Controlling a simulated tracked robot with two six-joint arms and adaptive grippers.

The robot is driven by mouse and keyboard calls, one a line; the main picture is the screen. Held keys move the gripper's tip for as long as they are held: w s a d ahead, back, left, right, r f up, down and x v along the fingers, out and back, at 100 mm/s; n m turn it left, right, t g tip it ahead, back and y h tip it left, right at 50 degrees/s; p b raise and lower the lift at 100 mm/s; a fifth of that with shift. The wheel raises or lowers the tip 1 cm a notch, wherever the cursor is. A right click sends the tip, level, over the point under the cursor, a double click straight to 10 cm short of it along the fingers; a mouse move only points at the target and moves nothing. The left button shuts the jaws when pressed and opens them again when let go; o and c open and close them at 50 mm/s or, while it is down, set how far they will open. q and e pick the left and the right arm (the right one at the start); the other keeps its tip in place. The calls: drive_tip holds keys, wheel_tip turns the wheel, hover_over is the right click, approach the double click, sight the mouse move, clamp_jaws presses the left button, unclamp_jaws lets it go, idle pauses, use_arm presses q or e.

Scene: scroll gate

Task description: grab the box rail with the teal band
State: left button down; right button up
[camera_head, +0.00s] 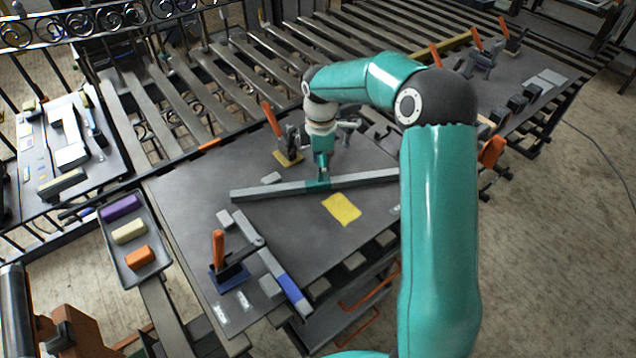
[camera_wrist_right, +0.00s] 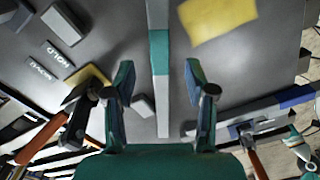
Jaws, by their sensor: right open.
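The grey box rail (camera_head: 262,192) with the teal band (camera_head: 317,186) lies across the dark table top. My right gripper (camera_head: 322,178) points down just above the band, coming from the far side. In the right wrist view my right gripper (camera_wrist_right: 159,75) is open. The rail (camera_wrist_right: 158,15) runs up the picture between its two fingers, with the teal band (camera_wrist_right: 159,52) just beyond the fingertips. Clear gaps show on both sides, and neither finger visibly touches the rail. My left gripper is not in view.
A second rail with a blue band (camera_head: 289,287) lies nearer, by an orange-handled clamp (camera_head: 218,250). Another such clamp (camera_head: 275,125) stands behind the teal-banded rail. A yellow sheet (camera_head: 341,209) lies in front of it. A tray (camera_head: 152,272) holds coloured blocks at left.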

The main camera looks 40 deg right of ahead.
sight(318, 185)
drive_tip(key=f, duration=0.1)
drive_tip(key=f+p, duration=0.1)
drive_tip(key=f, duration=0.3)
drive_tip(key=shift+w+a+p, duration=0.2)
drive_tip(key=shift+a+p, duration=0.05)
drive_tip(key=shift+p, duration=0.15)
drive_tip(key=shift+f, duration=0.55)
clamp_jaws()
drive_tip(key=shift+r, duration=0.1)
